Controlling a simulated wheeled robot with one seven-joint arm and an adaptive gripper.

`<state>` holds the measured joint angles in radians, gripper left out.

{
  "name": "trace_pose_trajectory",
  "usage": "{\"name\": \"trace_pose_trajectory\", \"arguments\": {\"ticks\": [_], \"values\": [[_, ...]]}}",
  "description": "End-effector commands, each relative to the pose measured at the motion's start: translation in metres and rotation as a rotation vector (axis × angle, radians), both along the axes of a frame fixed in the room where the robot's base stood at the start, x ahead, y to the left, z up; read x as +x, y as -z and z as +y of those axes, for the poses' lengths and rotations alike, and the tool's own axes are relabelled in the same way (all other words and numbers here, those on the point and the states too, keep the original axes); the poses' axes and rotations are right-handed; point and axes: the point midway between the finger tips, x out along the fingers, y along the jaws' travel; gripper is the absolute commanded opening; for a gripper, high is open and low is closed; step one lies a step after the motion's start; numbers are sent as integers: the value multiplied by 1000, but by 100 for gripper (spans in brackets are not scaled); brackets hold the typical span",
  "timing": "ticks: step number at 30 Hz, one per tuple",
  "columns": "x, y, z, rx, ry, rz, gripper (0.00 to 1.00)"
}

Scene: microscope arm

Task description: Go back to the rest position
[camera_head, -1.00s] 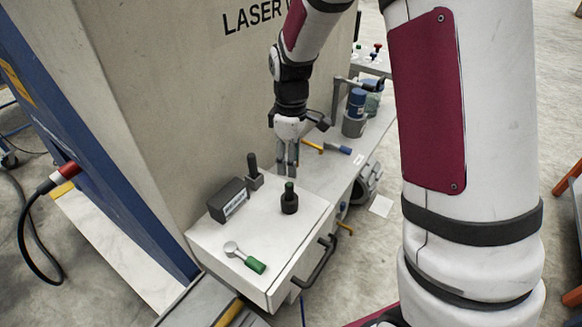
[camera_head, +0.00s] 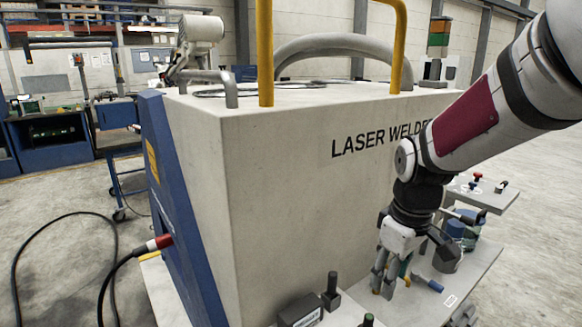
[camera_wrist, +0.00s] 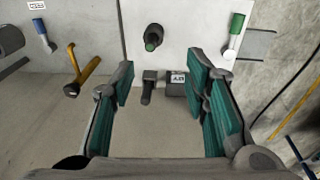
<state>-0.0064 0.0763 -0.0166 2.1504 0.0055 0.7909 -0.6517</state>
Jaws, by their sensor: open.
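My gripper (camera_head: 383,284) hangs from the arm at the right of the head view, in front of the laser welder (camera_head: 285,190). In the wrist view its two green-padded fingers (camera_wrist: 161,72) are spread wide, with nothing between them. Below and ahead of them is a black peg with a green top (camera_wrist: 153,38) on the white bench top. Only its tip (camera_head: 368,320) shows at the bottom edge of the head view.
A black upright handle (camera_head: 332,290) and a labelled dark block (camera_head: 300,314) stand beside the welder. Open floor (camera_head: 530,240) is at right.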

Motion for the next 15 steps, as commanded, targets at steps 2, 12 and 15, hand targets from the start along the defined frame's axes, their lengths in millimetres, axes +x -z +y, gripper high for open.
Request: {"name": "trace_pose_trajectory", "arguments": {"ticks": [2,12,15], "values": [[-16,-19,0,7,53,-32,42],[-91,-71,0,55,292,-145,42],[-113,-80,0,74,362,-179,42]]}}
